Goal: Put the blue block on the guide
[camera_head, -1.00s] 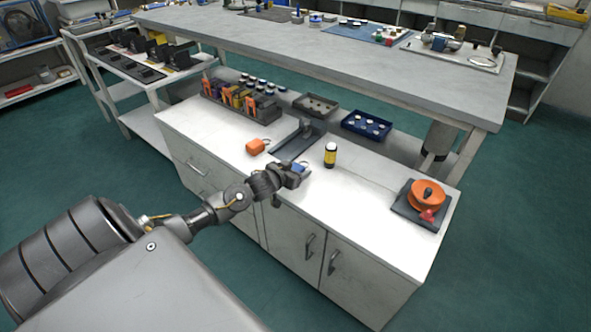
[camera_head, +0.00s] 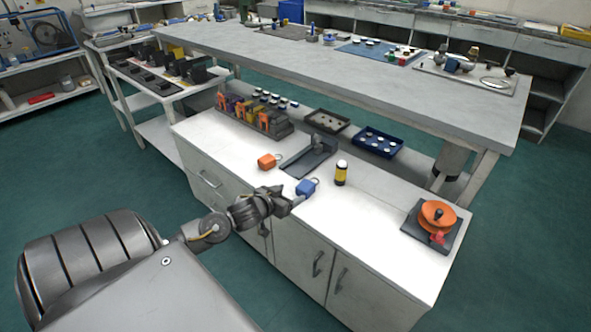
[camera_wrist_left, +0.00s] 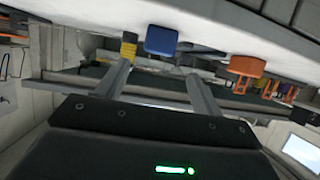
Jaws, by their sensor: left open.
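The blue block (camera_head: 306,188), with a small ring beside it, lies on the white counter near its front edge. A dark grey fixture (camera_head: 308,162) with a flat plate and an upright piece, which looks like the guide, sits just behind it; I see nothing on its plate. My left gripper (camera_head: 291,202) is open and empty at the near-left side of the blue block. In the left wrist view, which looks upside down, the blue block (camera_wrist_left: 161,40) is ahead, between the lines of the two fingers (camera_wrist_left: 160,84) and beyond their tips. My right gripper is not in view.
An orange block (camera_head: 267,161) lies left of the fixture, and a yellow-and-black cylinder (camera_head: 341,173) stands right of the blue block. An orange reel (camera_head: 437,213) on a dark base is at the right end. Counter (camera_head: 370,212) between cylinder and reel is clear.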

